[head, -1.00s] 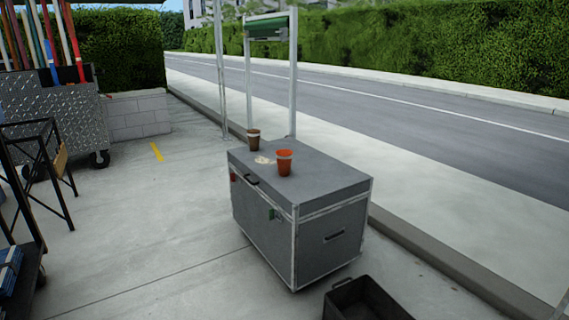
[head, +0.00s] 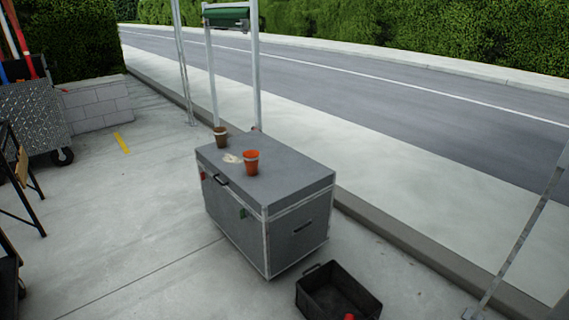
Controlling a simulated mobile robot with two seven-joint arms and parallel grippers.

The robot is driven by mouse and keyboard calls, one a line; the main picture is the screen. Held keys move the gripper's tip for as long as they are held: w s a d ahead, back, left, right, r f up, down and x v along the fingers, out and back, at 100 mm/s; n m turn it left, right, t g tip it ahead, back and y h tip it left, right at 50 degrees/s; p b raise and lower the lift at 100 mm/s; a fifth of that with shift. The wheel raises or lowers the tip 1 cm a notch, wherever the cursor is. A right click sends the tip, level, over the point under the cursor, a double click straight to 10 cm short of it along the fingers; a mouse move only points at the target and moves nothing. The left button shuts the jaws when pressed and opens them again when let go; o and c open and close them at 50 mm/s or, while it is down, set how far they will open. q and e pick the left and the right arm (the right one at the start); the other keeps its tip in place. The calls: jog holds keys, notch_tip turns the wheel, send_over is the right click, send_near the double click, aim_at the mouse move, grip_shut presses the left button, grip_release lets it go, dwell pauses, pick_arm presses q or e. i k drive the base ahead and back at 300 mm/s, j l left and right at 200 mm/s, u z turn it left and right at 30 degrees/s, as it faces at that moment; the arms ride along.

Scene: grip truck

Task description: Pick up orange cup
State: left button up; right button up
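The orange cup (head: 251,162) stands upright on the lid of a grey equipment case (head: 290,180), near the middle of the lid. A brown cup (head: 220,137) stands behind it and to the left on the same lid. A pale flat patch (head: 231,158) lies between the two cups. Neither of my grippers is in the head view.
An open black crate (head: 338,292) with a small red item sits on the ground in front of the case. A metal frame (head: 256,70) rises behind it. A black stand is at the left edge. The pavement left of the case is clear.

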aim_at(251, 158)
jog(key=i+j+z, duration=0.25)
jog(key=z, duration=0.2)
jog(key=i+j+z, duration=0.4)
